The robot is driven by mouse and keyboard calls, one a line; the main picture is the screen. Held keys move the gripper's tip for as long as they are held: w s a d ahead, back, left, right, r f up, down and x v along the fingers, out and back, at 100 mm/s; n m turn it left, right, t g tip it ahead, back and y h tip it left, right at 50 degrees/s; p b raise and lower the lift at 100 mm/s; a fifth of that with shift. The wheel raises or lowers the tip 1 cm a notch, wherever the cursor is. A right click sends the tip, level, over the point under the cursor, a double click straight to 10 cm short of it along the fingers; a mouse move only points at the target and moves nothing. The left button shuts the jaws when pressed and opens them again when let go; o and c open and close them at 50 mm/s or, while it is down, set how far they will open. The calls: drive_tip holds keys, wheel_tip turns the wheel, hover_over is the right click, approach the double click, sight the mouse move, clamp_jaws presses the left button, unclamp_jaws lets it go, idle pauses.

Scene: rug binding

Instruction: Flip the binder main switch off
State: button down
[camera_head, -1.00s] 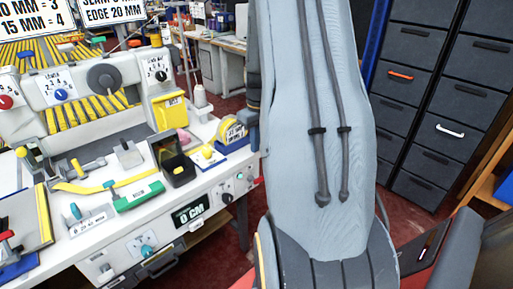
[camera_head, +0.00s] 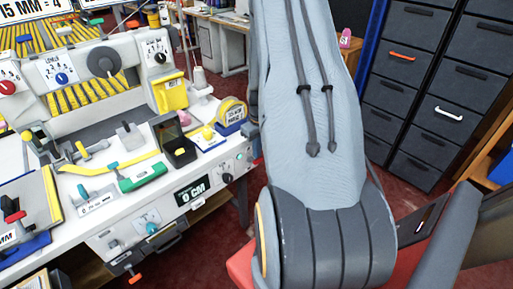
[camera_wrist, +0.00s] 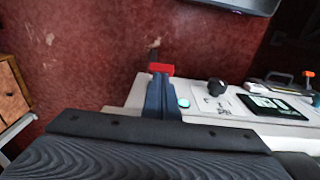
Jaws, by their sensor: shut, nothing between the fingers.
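The white binder bench (camera_head: 150,205) stands at the left in the head view. Its front panel carries a "0 CM" display (camera_head: 192,191), a black knob (camera_head: 227,178) and a small teal-green button (camera_head: 239,157) near its right end. In the wrist view the display (camera_wrist: 272,105), knob (camera_wrist: 216,87) and button (camera_wrist: 183,103) show at the right. My gripper (camera_wrist: 161,76) is shut and empty, its blue-grey fingers beside the bench's end. A red piece (camera_wrist: 160,68) shows at the fingertips; I cannot tell whether it is the main switch or whether they touch.
A tape roll (camera_head: 232,112), a black bin (camera_head: 178,147) and a green-handled tool (camera_head: 143,176) lie on the bench. Dark drawer cabinets (camera_head: 400,87) stand at the right. Red floor (camera_wrist: 80,60) is open beyond my fingers. My arm covers the middle of the head view.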

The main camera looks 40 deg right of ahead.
drive_tip(key=shift+s+f, duration=0.45)
drive_tip(key=shift+s, duration=0.25)
idle(0.5)
drive_tip(key=shift+s+f, duration=0.15)
drive_tip(key=s+f+b, duration=0.2)
drive_tip(key=f, duration=0.1)
drive_tip(key=s+f+b, duration=0.1)
drive_tip(key=f, duration=0.1)
idle(0.3)
drive_tip(key=shift+r, duration=0.1)
idle(1.2)
drive_tip(key=s+r+p, duration=0.1)
drive_tip(key=s+r, duration=0.4)
drive_tip(key=r, duration=0.7)
drive_tip(key=shift+s, duration=0.35)
